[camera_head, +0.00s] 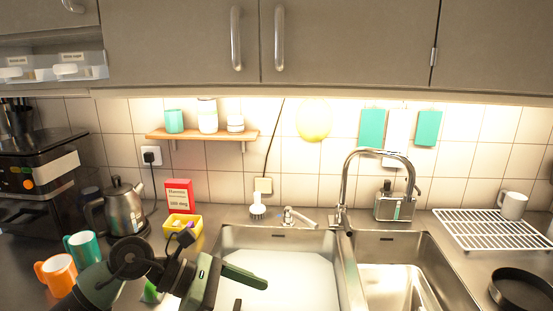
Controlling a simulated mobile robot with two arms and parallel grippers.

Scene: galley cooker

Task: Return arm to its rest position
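My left arm (130,262) comes in from the lower left, over the counter in front of the orange and teal mugs. My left gripper (246,290) points right over the left sink basin. One green finger (244,276) shows clearly; a dark sliver below it seems to be the other finger, cut by the bottom edge. A gap with pale basin behind it lies between them, and nothing is seen held. My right arm and gripper are not in view.
An orange mug (57,275), teal mug (82,248), kettle (126,207), yellow box (183,224) and red box (179,195) stand near my arm. The tall faucet (345,185) rises between the basins. A white rack (490,231) and black pan (520,290) are at right.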

